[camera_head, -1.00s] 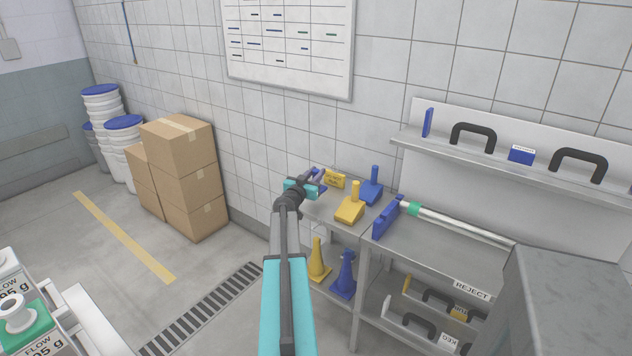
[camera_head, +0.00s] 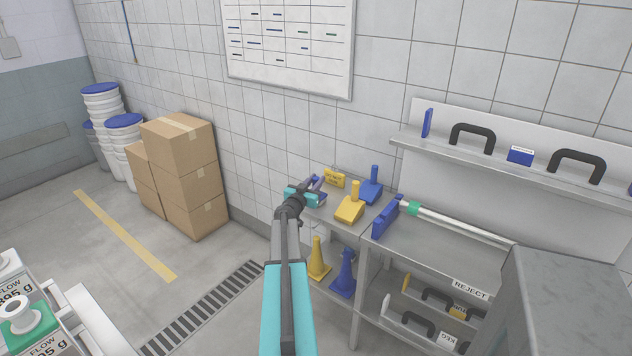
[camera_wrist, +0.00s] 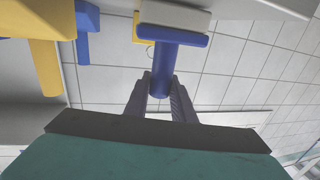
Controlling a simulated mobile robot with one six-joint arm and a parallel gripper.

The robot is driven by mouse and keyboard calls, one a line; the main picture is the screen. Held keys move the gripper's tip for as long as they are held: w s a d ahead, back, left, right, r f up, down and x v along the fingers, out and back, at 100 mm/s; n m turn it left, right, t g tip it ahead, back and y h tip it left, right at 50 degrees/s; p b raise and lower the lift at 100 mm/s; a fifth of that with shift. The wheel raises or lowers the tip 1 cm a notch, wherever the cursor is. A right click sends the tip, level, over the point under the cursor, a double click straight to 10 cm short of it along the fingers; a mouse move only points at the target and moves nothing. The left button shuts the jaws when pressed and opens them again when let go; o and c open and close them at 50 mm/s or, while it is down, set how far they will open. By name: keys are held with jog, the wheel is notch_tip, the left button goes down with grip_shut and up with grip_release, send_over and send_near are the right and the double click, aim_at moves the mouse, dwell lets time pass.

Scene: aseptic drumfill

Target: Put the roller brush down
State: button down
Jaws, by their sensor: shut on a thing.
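The roller brush (camera_wrist: 173,42) has a blue handle and blue head with a pale grey pad. My gripper (camera_wrist: 161,84) is shut on its handle in the wrist view, one finger on each side. In the head view my gripper (camera_head: 312,190) is at the left end of the grey metal bench (camera_head: 372,219), and only small blue parts of the brush show past it. I cannot tell whether the brush touches the bench top.
A yellow sign (camera_head: 334,178), a yellow brush (camera_head: 349,210) and a blue brush (camera_head: 371,188) stand close to the right of my gripper. A blue squeegee head (camera_head: 386,217) with a long pole lies further right.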

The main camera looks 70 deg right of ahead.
jog(key=shift+f+b, duration=0.15)
jog(key=shift+b, duration=0.2)
jog(key=c, duration=1.5)
grip_release()
jog(key=shift+r+p, duration=0.25)
jog(key=shift+p, duration=0.15)
jog(key=shift+w+a+b, duration=0.2)
jog(key=shift+a+b, duration=0.65)
jog(key=shift+a, duration=2.15)
jog(key=shift+w+a+b, duration=0.15)
jog(key=shift+a+b, duration=0.7)
jog(key=shift+a, duration=2.15)
